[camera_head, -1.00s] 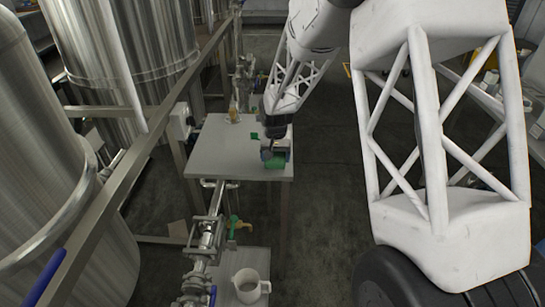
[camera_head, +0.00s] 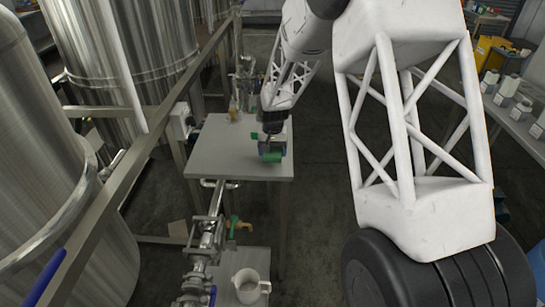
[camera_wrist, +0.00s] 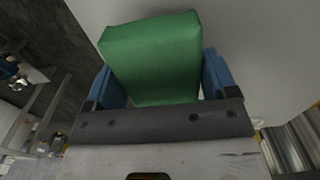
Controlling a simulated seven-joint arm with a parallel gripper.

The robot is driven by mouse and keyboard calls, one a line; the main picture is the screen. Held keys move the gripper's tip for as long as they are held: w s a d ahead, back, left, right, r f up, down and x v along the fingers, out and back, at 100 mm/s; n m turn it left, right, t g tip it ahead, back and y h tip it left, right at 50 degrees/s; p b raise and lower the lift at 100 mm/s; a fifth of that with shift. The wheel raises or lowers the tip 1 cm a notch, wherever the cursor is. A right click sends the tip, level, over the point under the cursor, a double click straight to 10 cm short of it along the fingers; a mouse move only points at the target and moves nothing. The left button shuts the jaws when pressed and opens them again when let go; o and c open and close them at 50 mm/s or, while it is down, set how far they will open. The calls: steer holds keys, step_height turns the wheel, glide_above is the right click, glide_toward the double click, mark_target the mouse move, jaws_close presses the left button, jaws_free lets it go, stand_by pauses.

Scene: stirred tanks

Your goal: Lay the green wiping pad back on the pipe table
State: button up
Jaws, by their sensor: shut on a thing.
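The green wiping pad (camera_wrist: 155,60) is between the two blue fingers of my gripper (camera_wrist: 157,80) in the wrist view, with a finger on each side of it. In the head view my gripper (camera_head: 270,152) is over the right part of the pipe table (camera_head: 215,160), and the green pad (camera_head: 272,157) shows at its lower end. The pad is close to the tabletop; I cannot tell whether it touches it. The pale tabletop (camera_wrist: 250,50) fills much of the wrist view behind the pad.
A small amber bottle (camera_head: 233,112) stands at the table's back edge. Pipes with valves (camera_head: 212,235) run in front of the table, and a white jug (camera_head: 247,284) stands on a lower surface. Large steel tanks (camera_head: 125,40) are on the left. The table's left and front parts are clear.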

mark_target(273, 149)
steer(key=shift+f, duration=1.35)
steer(key=shift+f, duration=0.15)
steer(key=o, duration=0.8)
step_height(273, 149, up, 12)
steer(key=shift+r, duration=0.15)
